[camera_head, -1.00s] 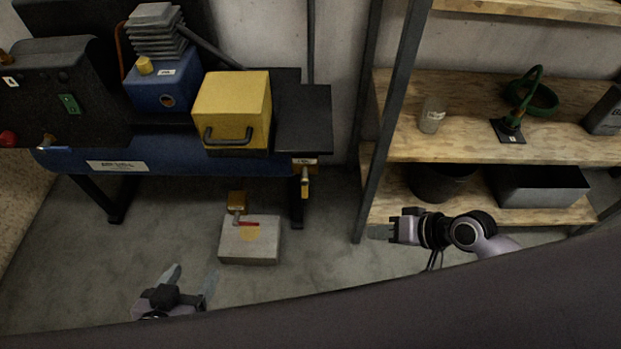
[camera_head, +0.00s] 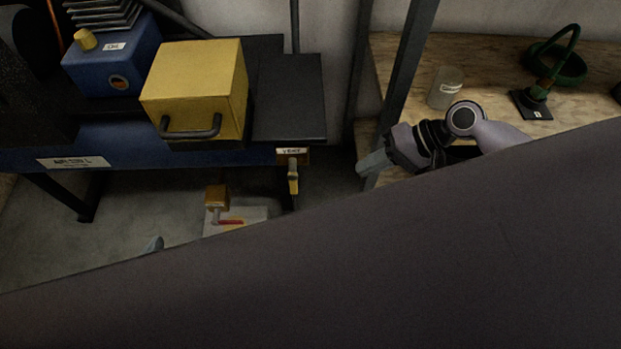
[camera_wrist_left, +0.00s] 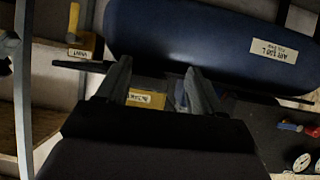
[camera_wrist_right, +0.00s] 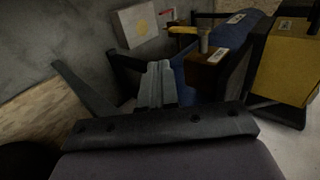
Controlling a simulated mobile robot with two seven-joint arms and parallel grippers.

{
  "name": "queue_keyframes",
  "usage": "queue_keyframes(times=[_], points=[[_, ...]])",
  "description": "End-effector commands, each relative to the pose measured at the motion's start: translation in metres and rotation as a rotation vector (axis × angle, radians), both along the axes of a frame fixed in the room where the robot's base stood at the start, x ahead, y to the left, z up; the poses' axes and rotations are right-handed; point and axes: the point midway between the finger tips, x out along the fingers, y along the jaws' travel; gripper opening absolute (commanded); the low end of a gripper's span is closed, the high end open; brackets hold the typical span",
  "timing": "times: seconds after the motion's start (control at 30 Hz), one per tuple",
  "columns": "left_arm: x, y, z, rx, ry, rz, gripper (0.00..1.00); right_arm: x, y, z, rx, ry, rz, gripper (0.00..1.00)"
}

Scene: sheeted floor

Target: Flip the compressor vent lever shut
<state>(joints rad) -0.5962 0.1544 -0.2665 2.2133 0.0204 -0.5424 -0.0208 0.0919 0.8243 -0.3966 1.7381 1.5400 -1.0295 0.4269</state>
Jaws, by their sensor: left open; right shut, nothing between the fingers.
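The vent lever (camera_head: 293,180) is a yellow handle hanging down below a block with a VENT label (camera_head: 291,151) at the tank's right end. It also shows in the left wrist view (camera_wrist_left: 73,22) and in the right wrist view (camera_wrist_right: 183,30), beside its brown block (camera_wrist_right: 206,62). My right gripper (camera_head: 362,168) is shut and empty, to the right of the lever and apart from it; its fingers show in its wrist view (camera_wrist_right: 158,67). My left gripper (camera_wrist_left: 158,68) is open and empty; in the head view only a fingertip (camera_head: 154,244) shows, the rest hidden.
The blue tank (camera_head: 200,158) carries a yellow box (camera_head: 195,85). A brass valve with a red lever (camera_head: 230,221) sits on a pale block on the floor. A dark shelf post (camera_head: 402,70) and wooden shelf (camera_head: 400,75) with a jar (camera_head: 445,87) stand by my right arm.

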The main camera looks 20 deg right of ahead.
Motion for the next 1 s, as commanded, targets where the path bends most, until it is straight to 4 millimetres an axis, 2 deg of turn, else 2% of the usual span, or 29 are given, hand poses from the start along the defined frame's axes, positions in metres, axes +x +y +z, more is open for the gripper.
queue_keyframes(times=[0.23, 0.37, 0.77, 1.0], points=[[0.0, -0.001, -0.001, 0.0, -0.002, -0.001, 0.67, 0.001, 0.003, -0.003, 0.001, -0.001, -0.001, 0.0], [0.001, -0.003, -0.001, -0.003, -0.013, -0.007, 0.67, 0.004, 0.014, -0.015, 0.003, -0.001, 0.0, 0.0], [0.009, -0.023, -0.006, -0.109, -0.024, -0.034, 0.67, 0.021, 0.074, -0.071, 0.002, -0.002, 0.001, 0.0], [0.011, -0.028, -0.006, -0.144, -0.021, -0.041, 0.67, 0.03, 0.104, -0.068, 0.0, -0.004, 0.001, 0.0]])
